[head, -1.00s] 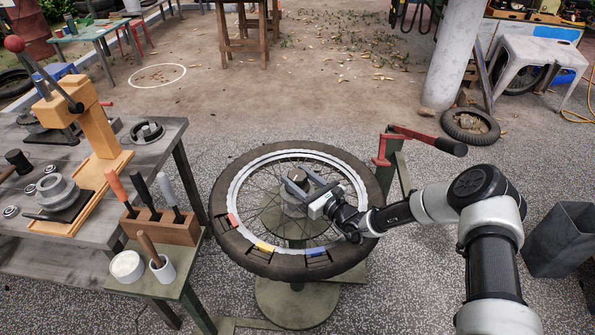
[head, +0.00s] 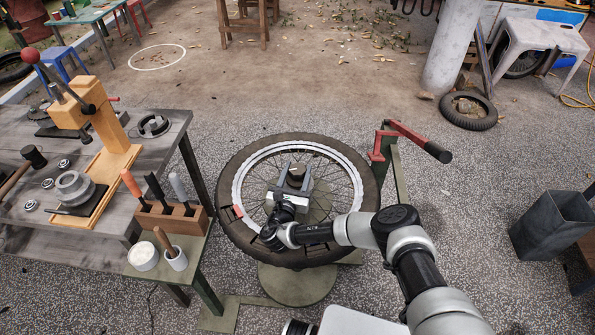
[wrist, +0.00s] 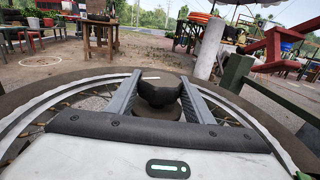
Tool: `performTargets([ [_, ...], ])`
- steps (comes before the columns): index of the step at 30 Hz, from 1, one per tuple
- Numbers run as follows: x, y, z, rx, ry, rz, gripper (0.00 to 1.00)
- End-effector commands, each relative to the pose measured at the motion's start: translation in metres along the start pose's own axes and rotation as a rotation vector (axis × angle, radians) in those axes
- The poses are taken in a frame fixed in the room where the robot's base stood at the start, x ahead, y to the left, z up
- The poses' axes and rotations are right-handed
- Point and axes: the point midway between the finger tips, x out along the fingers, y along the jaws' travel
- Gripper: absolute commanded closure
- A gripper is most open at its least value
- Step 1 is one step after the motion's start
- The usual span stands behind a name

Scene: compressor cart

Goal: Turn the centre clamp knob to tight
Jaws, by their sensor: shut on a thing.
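The centre clamp knob is a dark, lobed knob at the hub of the wheel; it shows in the head view (head: 297,171) and in the wrist view (wrist: 160,90). A pale line marks its top. My gripper (head: 293,178) reaches in from the near side of the wheel, with its two grey fingers on either side of the knob. In the wrist view the fingers (wrist: 160,98) are shut on the knob. The spoked wheel with its black tyre (head: 236,157) lies flat on a green stand (head: 297,285). The knob's underside is partly hidden by my gripper.
A red crank arm with a black handle (head: 438,152) rises at the wheel's right. A small bench with a wooden tool block (head: 170,222) stands close on the left, beside a workbench with a press (head: 110,140). A grey bin (head: 553,225) is at the right.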

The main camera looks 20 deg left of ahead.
Motion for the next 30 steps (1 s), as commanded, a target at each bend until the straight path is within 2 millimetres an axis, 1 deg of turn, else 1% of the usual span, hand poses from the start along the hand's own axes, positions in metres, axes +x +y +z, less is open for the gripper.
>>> performTargets([
  [1, -0.0013, 0.0013, -0.0069, 0.001, 0.001, -0.047, 0.75],
  [4, -0.0012, 0.0012, -0.0088, 0.0, 0.001, -0.137, 0.75],
  [9, -0.0004, 0.001, -0.009, 0.001, 0.0, -0.273, 0.75],
  [15, 0.0001, 0.0005, -0.0067, 0.0, -0.001, -0.394, 0.75],
  [22, 0.0007, -0.0002, -0.0029, -0.001, -0.002, -0.474, 0.75],
  [30, 0.001, -0.0005, 0.0004, 0.0, -0.003, -0.501, 0.75],
])
